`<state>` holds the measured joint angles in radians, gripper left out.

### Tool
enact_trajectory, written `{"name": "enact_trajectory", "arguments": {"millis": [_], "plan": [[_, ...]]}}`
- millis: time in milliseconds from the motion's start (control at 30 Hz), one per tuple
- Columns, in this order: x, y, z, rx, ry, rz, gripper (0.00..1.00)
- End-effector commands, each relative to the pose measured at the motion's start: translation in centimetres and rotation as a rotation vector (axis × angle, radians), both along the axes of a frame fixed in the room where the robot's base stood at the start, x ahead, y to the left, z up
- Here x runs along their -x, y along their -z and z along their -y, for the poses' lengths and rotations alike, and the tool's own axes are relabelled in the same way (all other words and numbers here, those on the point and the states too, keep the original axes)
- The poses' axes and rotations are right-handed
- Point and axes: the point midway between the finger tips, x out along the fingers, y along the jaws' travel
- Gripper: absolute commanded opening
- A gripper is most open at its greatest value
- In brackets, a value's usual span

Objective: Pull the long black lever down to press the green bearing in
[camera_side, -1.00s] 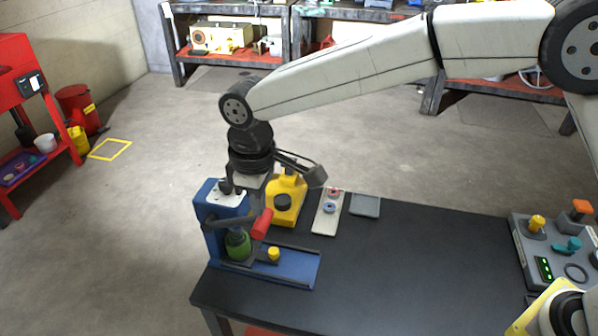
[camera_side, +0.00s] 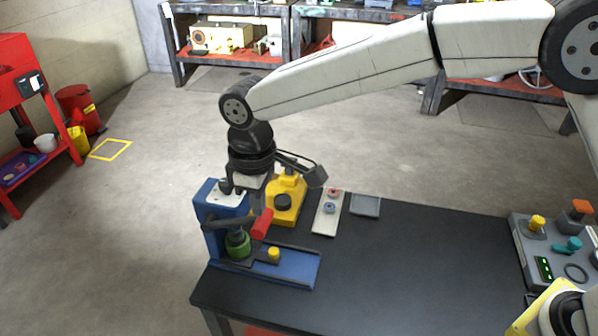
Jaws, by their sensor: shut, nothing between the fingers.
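A blue press (camera_side: 213,238) stands at the left end of the dark table. Its black lever (camera_side: 232,222) runs across the press's front and ends in a red grip (camera_side: 262,223). A green part (camera_side: 238,246) sits in the press below the lever, partly hidden by it. My gripper (camera_side: 256,203) points down at the top of the press, just behind and above the red grip. Its fingers are shut with nothing between them; I cannot tell whether they touch the lever.
A yellow device (camera_side: 287,207) stands just right of my gripper. A pale strip with small rings (camera_side: 327,213) and a grey tray (camera_side: 365,206) lie beyond it. A yellow knob (camera_side: 273,254) sits on the press base. The table's middle is clear; a control box (camera_side: 548,250) is at right.

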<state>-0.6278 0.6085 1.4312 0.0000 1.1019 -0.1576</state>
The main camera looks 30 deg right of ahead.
Motion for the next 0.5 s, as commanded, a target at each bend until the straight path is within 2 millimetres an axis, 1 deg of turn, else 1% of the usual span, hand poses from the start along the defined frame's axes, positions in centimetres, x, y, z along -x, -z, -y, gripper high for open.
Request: {"name": "enact_trajectory", "arguments": {"millis": [500], "plan": [[0.0, 1.2, 0.0, 0.001, 0.0, -0.001, 0.0]]}}
